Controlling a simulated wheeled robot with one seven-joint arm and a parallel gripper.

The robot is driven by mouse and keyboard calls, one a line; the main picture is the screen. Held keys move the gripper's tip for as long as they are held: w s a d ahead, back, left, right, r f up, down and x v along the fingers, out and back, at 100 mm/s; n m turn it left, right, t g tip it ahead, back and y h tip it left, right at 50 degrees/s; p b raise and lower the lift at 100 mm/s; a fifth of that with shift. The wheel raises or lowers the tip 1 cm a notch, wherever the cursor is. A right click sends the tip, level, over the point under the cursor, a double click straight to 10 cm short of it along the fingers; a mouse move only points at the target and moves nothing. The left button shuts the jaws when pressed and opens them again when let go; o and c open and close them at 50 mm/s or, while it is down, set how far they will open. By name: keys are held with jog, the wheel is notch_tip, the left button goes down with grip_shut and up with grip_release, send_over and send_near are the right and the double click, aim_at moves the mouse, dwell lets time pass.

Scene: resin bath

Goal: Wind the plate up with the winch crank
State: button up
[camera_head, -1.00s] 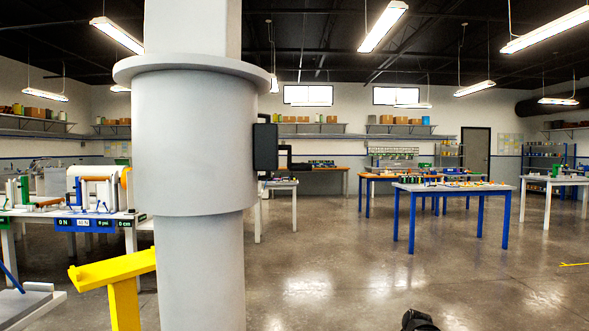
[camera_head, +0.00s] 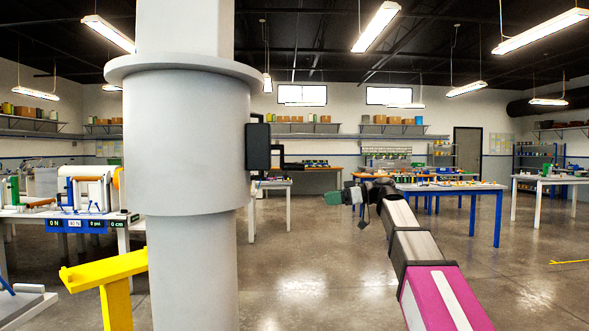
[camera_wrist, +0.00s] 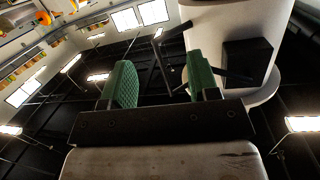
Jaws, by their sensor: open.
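I cannot make out the winch crank or the plate in either view. My gripper (camera_head: 334,198) is raised in the middle of the head view, with green fingers pointing left and nothing near it. In the wrist view my gripper (camera_wrist: 163,84) has its two green ridged fingers spread apart, with nothing between them. The wrist camera looks up toward the dark ceiling.
A bench (camera_head: 66,213) at the left carries readout displays (camera_head: 84,226) and equipment. A yellow beam on a post (camera_head: 104,271) stands near at the lower left. A blue-legged table (camera_head: 451,187) with small items is at the right. The middle floor is clear.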

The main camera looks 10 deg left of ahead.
aim_at(294, 166)
notch_tip(294, 166, up, 11)
jog(key=s+a+n+g+y, duration=0.1)
jog(key=s+n+g, duration=0.2)
jog(key=n, duration=0.2)
jog(key=shift+m, duration=0.3)
jog(key=x, duration=1)
jog(key=shift+w+a+f, duration=0.15)
jog(key=shift+w+a, duration=0.05)
jog(key=shift+a, duration=0.15)
grip_shut()
